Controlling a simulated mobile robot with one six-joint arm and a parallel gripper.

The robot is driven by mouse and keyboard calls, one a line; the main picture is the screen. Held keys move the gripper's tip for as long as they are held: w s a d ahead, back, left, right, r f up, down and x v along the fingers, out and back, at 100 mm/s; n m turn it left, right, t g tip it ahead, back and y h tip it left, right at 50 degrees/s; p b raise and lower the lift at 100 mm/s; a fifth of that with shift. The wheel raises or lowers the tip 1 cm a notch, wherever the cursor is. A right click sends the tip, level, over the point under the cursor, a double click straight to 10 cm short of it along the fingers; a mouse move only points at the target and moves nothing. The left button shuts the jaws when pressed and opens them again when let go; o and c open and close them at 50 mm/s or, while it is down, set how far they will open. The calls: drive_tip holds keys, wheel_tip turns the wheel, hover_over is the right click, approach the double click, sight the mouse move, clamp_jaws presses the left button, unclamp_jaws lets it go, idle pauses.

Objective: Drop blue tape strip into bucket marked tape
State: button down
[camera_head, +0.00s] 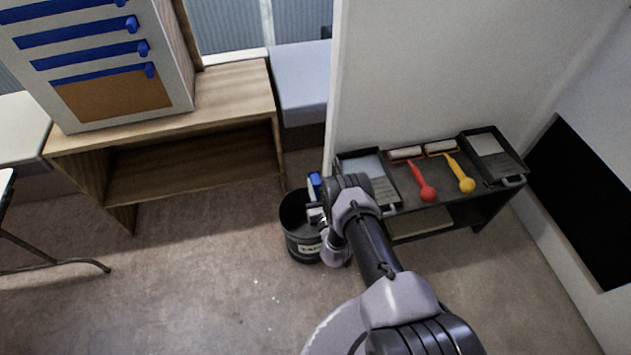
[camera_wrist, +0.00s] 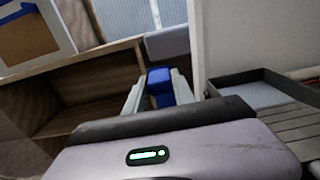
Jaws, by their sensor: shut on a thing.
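My gripper (camera_wrist: 158,98) is shut on a blue tape strip (camera_wrist: 159,80), which stands up between the two fingers in the wrist view. In the head view the blue tape strip (camera_head: 315,184) shows just left of my wrist, over the rim of the black bucket. The black bucket (camera_head: 290,228) stands on the floor, with a white label (camera_head: 309,249) on its front that is partly hidden by my arm. The bucket's inside is dark, and its right side is hidden behind my arm. The bucket does not show clearly in the wrist view.
A wooden bench (camera_head: 230,95) holds a panel (camera_head: 120,60) with several blue strips. A black shelf (camera_head: 440,207) on the right holds trays, a red-handled roller (camera_head: 421,180) and a yellow-handled roller (camera_head: 460,172). A white partition (camera_head: 440,70) stands behind it. The floor at left is mostly clear.

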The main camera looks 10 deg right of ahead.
wheel_tip(320, 180, down, 14)
drive_tip(key=b, duration=0.9)
drive_tip(key=shift+r, duration=0.15)
drive_tip(key=c, duration=1)
unclamp_jaws()
drive_tip(key=shift+o, duration=0.2)
drive_tip(key=o, duration=0.6)
drive_tip(key=shift+o, duration=0.2)
drive_tip(key=s+p, duration=0.3)
drive_tip(key=s, duration=0.4)
drive_tip(key=shift+s, duration=0.3)
